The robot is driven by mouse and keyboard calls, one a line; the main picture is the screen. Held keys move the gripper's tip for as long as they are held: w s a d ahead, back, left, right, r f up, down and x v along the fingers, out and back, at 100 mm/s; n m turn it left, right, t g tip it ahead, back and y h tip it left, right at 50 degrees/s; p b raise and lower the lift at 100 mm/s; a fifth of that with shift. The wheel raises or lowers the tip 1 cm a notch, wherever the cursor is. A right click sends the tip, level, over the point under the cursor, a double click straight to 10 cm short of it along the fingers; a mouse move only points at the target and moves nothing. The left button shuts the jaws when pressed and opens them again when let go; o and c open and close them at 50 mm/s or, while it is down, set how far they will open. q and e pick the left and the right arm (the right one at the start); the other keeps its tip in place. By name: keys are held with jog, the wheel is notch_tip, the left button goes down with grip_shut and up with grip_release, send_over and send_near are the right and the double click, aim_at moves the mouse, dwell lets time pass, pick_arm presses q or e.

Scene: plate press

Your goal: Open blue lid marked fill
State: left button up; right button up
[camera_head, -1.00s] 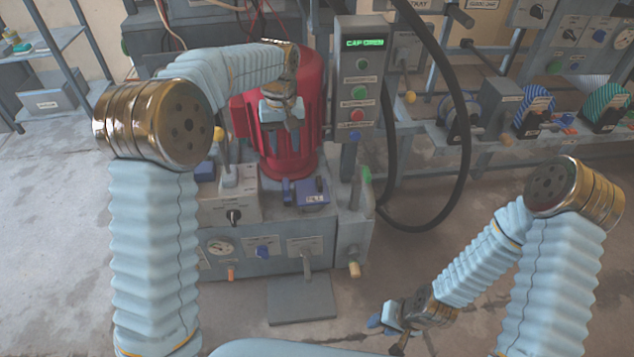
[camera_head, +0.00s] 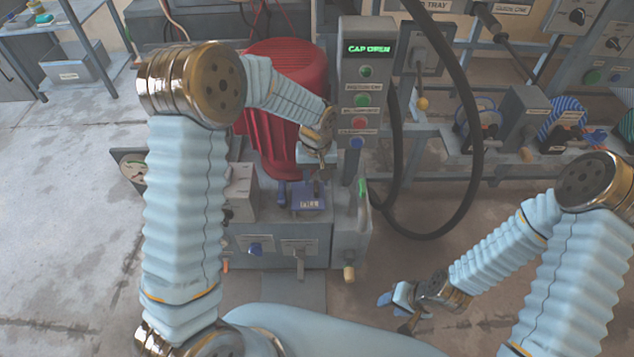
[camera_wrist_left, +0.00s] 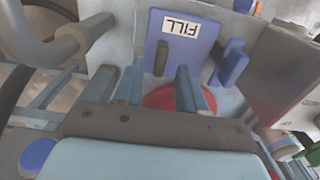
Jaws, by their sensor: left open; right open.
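The blue lid (camera_head: 309,205) with a white label lies flat on top of the grey machine box, in front of the red motor. In the left wrist view the blue lid (camera_wrist_left: 203,38) fills the upper middle, its FILL label upside down, with a dark upright piece at its edge. My left gripper (camera_head: 317,178) is open and empty just above the lid, pointing down. In the left wrist view its fingers (camera_wrist_left: 160,82) are spread near the lid's dark piece; contact cannot be told. My right gripper (camera_head: 393,308) is open, low at the right, away from the machine.
A control post (camera_head: 362,95) reading CAP OPEN stands close right of my left gripper. The red motor (camera_head: 285,75) stands behind it. A blue upright piece (camera_wrist_left: 232,62) sits beside the lid. A black hose (camera_head: 472,150) loops at the right. The floor at left is clear.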

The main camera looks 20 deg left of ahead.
aim_at(316, 185)
pick_arm(q)
jog(key=shift+f, duration=1.6)
jog(key=shift+c, duration=0.4)
grip_shut()
